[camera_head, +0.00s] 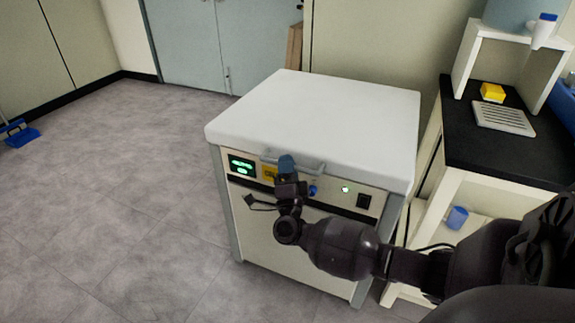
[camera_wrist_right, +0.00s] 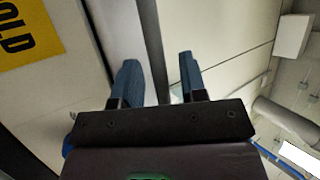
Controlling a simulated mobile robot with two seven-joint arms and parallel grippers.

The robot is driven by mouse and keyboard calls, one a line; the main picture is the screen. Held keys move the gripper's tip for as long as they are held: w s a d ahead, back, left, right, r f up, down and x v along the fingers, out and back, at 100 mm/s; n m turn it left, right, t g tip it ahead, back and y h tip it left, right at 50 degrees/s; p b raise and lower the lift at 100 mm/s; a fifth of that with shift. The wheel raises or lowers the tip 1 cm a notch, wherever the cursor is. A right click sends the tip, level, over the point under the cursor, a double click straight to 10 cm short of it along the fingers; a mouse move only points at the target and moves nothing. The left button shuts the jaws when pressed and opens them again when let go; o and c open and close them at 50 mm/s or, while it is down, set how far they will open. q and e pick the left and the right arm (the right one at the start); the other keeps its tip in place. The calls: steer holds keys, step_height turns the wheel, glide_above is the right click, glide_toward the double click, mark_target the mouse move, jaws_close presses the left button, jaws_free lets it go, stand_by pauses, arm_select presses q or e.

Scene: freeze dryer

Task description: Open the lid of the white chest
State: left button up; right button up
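The white chest (camera_head: 300,185) stands in the middle of the head view. Its thick white lid (camera_head: 320,115) lies flat and closed on top. A grey bar handle (camera_head: 312,170) runs along the lid's front edge; it also shows as a dark bar (camera_wrist_right: 150,40) in the right wrist view. My right gripper (camera_head: 287,162) is at the handle, partly hiding it. In the wrist view my blue-tipped right fingers (camera_wrist_right: 160,72) stand apart on either side of the bar, with a visible gap at the right finger. My left gripper is not in view.
The chest's front panel has a green display (camera_head: 241,166), a black switch (camera_head: 363,201) and a yellow label (camera_wrist_right: 28,35). A black-topped bench (camera_head: 480,155) stands close at the right, with a white shelf and a yellow block (camera_head: 493,92).

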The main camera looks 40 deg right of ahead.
jaws_close()
steer(key=shift+r, duration=0.1)
stand_by(0.3)
